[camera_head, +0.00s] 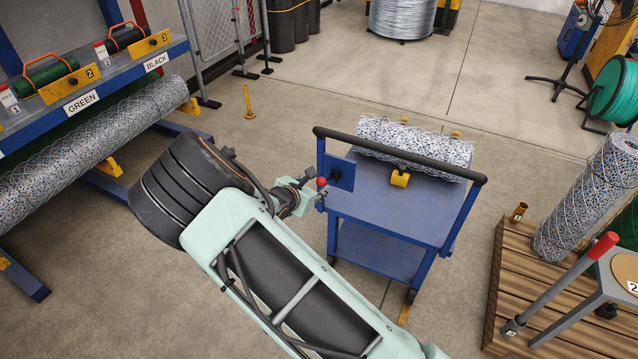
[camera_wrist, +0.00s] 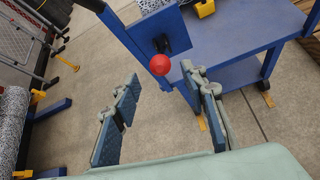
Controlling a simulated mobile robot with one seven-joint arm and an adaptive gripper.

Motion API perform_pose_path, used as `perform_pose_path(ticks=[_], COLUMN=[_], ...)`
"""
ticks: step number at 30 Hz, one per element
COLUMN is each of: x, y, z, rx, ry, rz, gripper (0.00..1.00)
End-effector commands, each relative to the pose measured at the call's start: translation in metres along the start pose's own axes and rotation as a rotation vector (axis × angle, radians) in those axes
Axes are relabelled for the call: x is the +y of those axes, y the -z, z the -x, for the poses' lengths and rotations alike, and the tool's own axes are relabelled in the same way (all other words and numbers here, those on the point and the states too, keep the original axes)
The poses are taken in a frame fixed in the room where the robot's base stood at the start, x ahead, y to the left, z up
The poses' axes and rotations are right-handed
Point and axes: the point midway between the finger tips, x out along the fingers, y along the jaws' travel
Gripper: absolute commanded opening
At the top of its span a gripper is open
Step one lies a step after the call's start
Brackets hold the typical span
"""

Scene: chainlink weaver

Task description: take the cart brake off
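The blue cart (camera_head: 395,205) stands in the middle of the head view with a black push bar (camera_head: 400,155) along its near top. A blue plate on its left side (camera_head: 340,170) carries a black pivot, and a lever with a red ball knob (camera_head: 322,183) comes off it. In the wrist view the red knob (camera_wrist: 160,65) hangs just below the black pivot (camera_wrist: 162,43). My gripper (camera_head: 308,190) is at the cart's left side, close to the knob. In the wrist view its two fingers (camera_wrist: 161,74) are wide apart, with the knob ahead between their tips. Nothing is held.
A grey mesh roll (camera_head: 415,143) lies on the cart top beside a yellow block (camera_head: 399,179). A blue rack (camera_head: 120,70) with mesh rolls stands left. A wooden pallet (camera_head: 500,290) with an upright roll and a red-handled lever (camera_head: 565,285) is right.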

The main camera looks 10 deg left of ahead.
Motion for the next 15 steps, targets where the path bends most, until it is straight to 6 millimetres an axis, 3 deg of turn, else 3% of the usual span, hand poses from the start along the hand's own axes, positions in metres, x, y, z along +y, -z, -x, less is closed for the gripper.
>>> perform_pose_path(ticks=[6,15], x=[0.001,0.0], y=[0.0,0.0], z=[0.021,0.024], rx=[0.0,-0.001], ry=[-0.001,0.0], rz=[0.0,0.001], gripper=[0.4,0.4])
